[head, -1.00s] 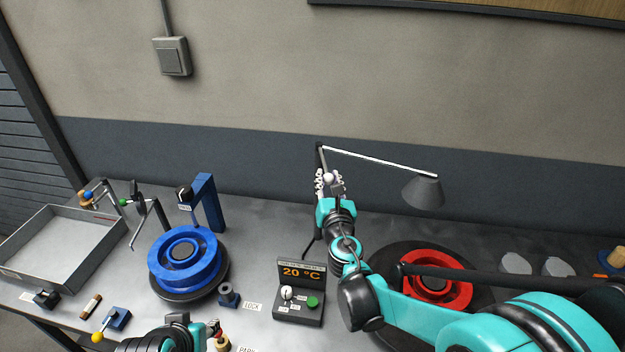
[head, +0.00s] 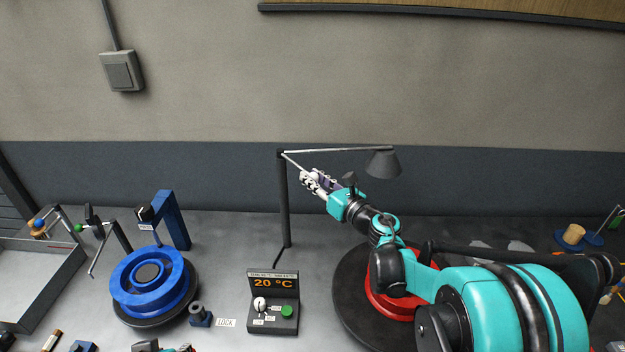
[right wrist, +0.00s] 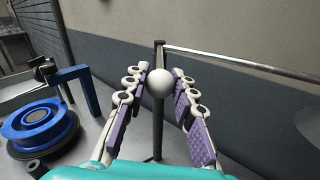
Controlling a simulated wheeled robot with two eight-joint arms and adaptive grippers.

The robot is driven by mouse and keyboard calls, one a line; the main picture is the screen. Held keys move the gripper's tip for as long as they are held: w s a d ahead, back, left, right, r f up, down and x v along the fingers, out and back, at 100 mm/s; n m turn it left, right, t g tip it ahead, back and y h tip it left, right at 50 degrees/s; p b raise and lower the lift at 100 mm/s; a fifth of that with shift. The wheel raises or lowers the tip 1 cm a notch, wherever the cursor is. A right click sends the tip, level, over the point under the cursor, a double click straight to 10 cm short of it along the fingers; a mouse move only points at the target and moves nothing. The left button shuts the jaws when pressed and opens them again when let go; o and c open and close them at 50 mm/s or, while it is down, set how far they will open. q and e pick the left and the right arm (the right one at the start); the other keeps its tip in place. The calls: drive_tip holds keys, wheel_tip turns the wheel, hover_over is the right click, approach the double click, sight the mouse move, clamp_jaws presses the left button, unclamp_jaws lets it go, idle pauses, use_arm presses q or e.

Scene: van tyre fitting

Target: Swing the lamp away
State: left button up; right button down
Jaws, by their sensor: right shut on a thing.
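The lamp stands on a thin dark post (head: 285,205) at the back of the bench. Its pale arm (head: 335,150) reaches right to a dark grey cone shade (head: 383,163), near the wall and behind the red wheel (head: 385,295). A thin rod runs from the post top to my right gripper (head: 318,182). In the right wrist view, a white ball knob (right wrist: 159,82) sits between the fingers of my right gripper (right wrist: 160,92), which is shut on it. Only the top edge of my left arm shows at the bottom of the head view; its fingers cannot be made out.
A blue wheel (head: 150,280) on a dark disc and a blue stand (head: 172,218) are at left, beside a grey tray (head: 35,290). A display box (head: 272,305) reading 20 °C stands in front of the post. The wall (head: 220,175) runs close behind the lamp.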

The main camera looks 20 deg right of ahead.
drive_tip(key=shift+w+d, duration=0.1)
drive_tip(key=c, duration=1.5)
unclamp_jaws()
drive_tip(key=shift+o, duration=1.4)
drive_tip(key=v, duration=1.2)
